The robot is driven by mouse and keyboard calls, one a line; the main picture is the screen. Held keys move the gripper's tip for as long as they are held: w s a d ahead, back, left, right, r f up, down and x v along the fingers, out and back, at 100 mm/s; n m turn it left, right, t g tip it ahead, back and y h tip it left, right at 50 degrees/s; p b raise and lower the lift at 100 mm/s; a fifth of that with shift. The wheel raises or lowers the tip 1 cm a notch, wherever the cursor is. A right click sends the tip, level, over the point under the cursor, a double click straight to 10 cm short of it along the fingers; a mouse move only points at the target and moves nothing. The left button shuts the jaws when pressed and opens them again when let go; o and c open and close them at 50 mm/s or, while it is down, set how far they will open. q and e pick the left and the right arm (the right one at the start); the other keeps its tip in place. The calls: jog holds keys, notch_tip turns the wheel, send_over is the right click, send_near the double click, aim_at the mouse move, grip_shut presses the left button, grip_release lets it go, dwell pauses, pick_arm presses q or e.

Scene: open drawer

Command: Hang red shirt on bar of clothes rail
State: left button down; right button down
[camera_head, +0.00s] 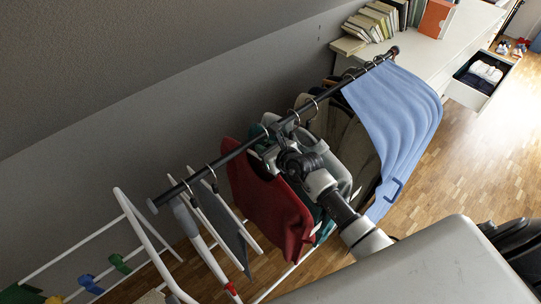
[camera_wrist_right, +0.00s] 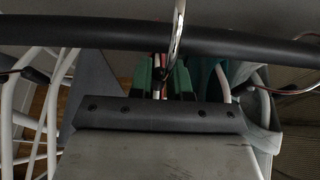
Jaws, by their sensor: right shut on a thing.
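The red shirt (camera_head: 273,216) hangs below the black bar (camera_head: 232,155) of the clothes rail, between bare hangers on the left and other clothes on the right. The bar also crosses the wrist view (camera_wrist_right: 90,36). My right gripper (camera_head: 270,152) is close to the bar, just above the shirt's top. In the wrist view its green-padded fingers (camera_wrist_right: 162,80) are shut around the lower stem of a metal hanger hook (camera_wrist_right: 178,38). The hook passes across the bar; whether it bears weight there I cannot tell. The shirt's hanger is mostly hidden. My left gripper is not in view.
Empty hangers (camera_head: 213,222) hang at the bar's left end. Grey and teal clothes and a blue cloth (camera_head: 395,110) hang to the right. A white cabinet (camera_head: 440,55) with books and an open drawer (camera_head: 478,78) stands beyond. A white rack (camera_head: 130,215) is at lower left.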

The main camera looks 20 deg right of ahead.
jog(key=shift+w+a, duration=0.2)
jog(key=shift+w, duration=0.2)
jog(key=shift+f+b, duration=1)
jog(key=shift+f, duration=0.25)
jog(key=c, duration=1)
grip_release()
jog(key=shift+f, duration=0.1)
jog(key=shift+s+d, duration=0.1)
jog(key=shift+s, duration=0.05)
